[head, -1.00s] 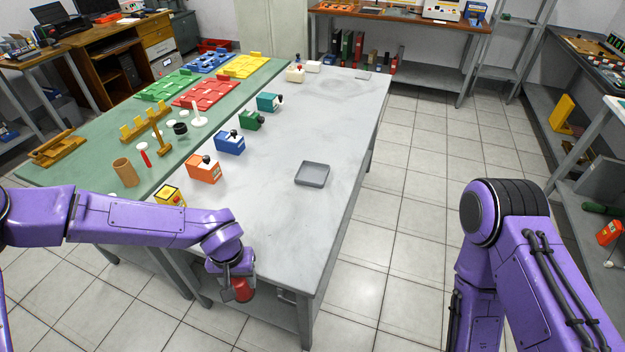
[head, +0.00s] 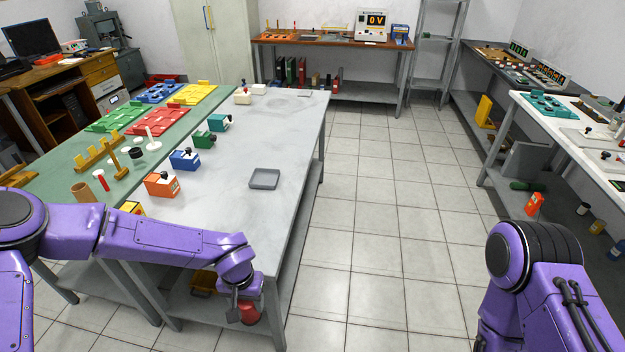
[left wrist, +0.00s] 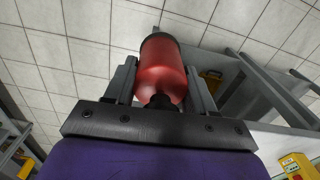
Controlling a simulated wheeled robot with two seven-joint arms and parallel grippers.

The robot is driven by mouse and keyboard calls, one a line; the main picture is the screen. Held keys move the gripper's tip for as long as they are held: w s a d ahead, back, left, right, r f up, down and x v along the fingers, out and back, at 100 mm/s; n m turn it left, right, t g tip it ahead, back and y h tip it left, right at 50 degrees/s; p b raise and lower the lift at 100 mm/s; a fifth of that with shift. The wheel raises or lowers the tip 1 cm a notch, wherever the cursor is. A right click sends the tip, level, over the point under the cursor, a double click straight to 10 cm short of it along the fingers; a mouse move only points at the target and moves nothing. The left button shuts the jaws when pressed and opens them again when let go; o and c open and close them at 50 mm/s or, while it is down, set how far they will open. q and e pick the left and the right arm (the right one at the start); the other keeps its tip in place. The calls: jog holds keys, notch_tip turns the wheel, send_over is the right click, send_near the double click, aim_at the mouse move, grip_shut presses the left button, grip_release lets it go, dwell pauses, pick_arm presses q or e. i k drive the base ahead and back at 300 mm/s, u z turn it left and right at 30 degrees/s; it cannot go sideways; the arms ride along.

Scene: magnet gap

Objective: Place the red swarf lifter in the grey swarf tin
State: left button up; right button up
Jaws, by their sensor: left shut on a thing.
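My left gripper (head: 241,299) is shut on the red swarf lifter (head: 249,313), a red cylinder with a dark end. In the left wrist view the lifter (left wrist: 163,68) sits between the two fingers (left wrist: 160,88). It hangs in front of the near end of the grey table, over the floor side. The grey swarf tin (head: 264,179), a shallow square tray, lies on the grey table top near its right edge, beyond the gripper. It looks empty. My right gripper is not in view; only my right arm shows at lower right.
The grey table (head: 225,215) has a row of coloured blocks along its left side, among them an orange block (head: 161,185) and a blue block (head: 184,159). Its top around the tin is clear. Open tiled floor lies to the right.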

aim_at(264, 181)
jog(key=z, duration=0.95)
jog(key=i, duration=3.05)
jog(key=u, duration=2.95)
